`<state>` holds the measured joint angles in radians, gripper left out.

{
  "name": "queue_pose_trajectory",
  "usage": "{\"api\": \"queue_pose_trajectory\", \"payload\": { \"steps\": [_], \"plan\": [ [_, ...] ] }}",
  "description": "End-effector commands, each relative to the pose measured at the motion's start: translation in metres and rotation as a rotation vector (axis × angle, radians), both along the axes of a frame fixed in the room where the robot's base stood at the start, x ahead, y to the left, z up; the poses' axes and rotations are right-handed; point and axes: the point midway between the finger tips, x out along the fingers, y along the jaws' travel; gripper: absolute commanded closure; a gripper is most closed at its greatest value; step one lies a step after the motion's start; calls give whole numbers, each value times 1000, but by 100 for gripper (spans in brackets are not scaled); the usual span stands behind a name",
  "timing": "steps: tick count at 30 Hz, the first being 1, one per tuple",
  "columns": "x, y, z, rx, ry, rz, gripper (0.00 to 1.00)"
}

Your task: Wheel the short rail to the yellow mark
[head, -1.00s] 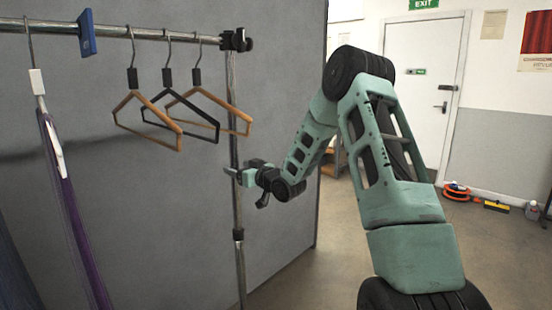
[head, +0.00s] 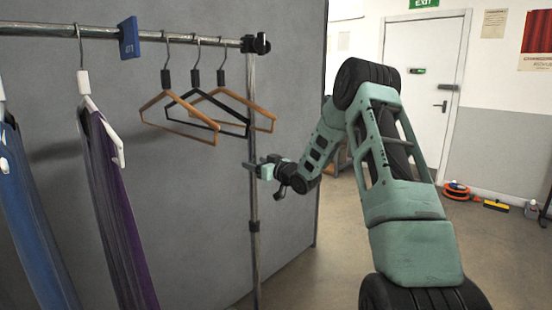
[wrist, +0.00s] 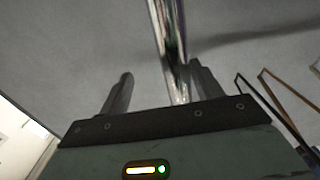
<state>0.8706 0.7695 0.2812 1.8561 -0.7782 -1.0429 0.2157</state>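The rail (head: 195,38) is a chrome bar at upper left with an upright post (head: 254,205) at its right end. A blue tag (head: 129,38), wooden hangers (head: 178,118), a black hanger (head: 210,121) and garments hang on it. My gripper (head: 257,170) is at the post, about mid-height. In the wrist view the post (wrist: 168,35) runs between my two spread fingers (wrist: 160,90), nearer the right one; I cannot tell whether it touches. The rail's base is out of frame. No yellow floor mark is visible.
A purple garment (head: 120,215) and a blue garment (head: 35,230) hang at the left, slanted. A grey partition (head: 200,200) stands behind the rail. An orange reel (head: 456,190) and small items lie by the far wall. The floor (head: 320,270) right of the post looks clear.

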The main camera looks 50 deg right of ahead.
Motion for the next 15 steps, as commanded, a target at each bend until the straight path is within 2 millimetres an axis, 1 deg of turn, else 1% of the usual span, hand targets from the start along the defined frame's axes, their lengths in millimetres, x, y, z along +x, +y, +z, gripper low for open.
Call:
{"api": "queue_pose_trajectory", "payload": {
  "steps": [1, 15],
  "plan": [
    [-1, -7, 1, -1, 0, -5, 38],
    [-1, -42, 0, 0, 0, -6, 38]
  ]
}}
